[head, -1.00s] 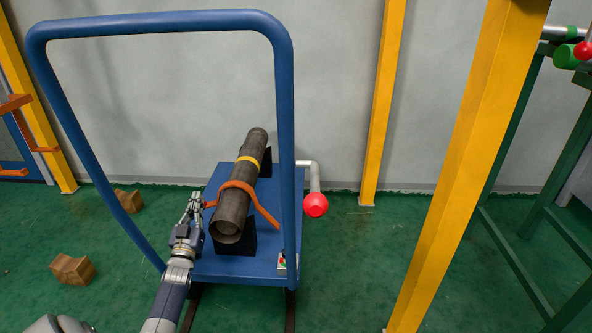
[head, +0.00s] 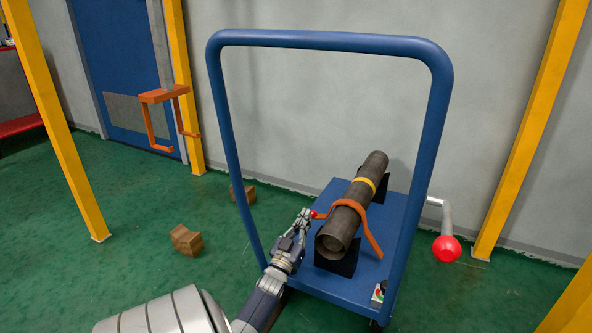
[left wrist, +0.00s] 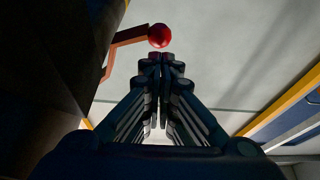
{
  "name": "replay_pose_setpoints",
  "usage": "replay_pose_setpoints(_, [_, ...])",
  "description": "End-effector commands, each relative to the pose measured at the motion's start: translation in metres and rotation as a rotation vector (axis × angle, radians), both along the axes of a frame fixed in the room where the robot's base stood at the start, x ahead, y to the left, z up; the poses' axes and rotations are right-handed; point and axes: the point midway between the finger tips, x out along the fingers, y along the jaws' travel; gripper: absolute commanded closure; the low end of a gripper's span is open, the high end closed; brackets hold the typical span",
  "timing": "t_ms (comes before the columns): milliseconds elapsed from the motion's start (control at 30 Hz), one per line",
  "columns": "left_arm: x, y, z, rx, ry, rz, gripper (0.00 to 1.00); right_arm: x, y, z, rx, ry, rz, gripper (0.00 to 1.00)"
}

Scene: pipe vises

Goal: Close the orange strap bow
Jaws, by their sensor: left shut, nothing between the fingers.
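The orange strap bow (head: 370,232) arches over a dark pipe (head: 352,210) on the blue cart. Its right end hangs down beside the pipe, and its left end carries a small red ball (head: 314,214). In the left wrist view the red ball (left wrist: 159,35) sits on an orange arm just beyond my fingertips. My left gripper (head: 305,217) is shut and empty, close to the ball on the pipe's left side. In the left wrist view its fingertips (left wrist: 161,58) are together just below the ball; I cannot tell whether they touch it. My right gripper is not in view.
The blue cart (head: 335,286) has a tall handle frame (head: 222,120) around the pipe. A red knob (head: 446,248) on a grey lever sticks out right. A yellow band (head: 365,181) circles the pipe. Brown blocks (head: 186,240) lie on the green floor. Yellow posts (head: 52,110) stand around.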

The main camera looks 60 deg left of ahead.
Motion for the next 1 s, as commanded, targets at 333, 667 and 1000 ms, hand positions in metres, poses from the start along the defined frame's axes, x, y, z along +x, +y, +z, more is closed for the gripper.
replay_pose_setpoints(333, [-0.063, -0.039, -0.002, -0.002, 0.003, 0.001, 1.00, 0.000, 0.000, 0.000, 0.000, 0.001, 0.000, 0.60])
replay_pose_setpoints(667, [-0.101, -0.062, 0.000, 0.001, -0.001, 0.001, 1.00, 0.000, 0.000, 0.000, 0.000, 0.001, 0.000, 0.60])
replay_pose_setpoints(1000, [-0.103, -0.064, 0.001, 0.001, -0.003, 0.001, 1.00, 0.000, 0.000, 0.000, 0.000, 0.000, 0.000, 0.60])
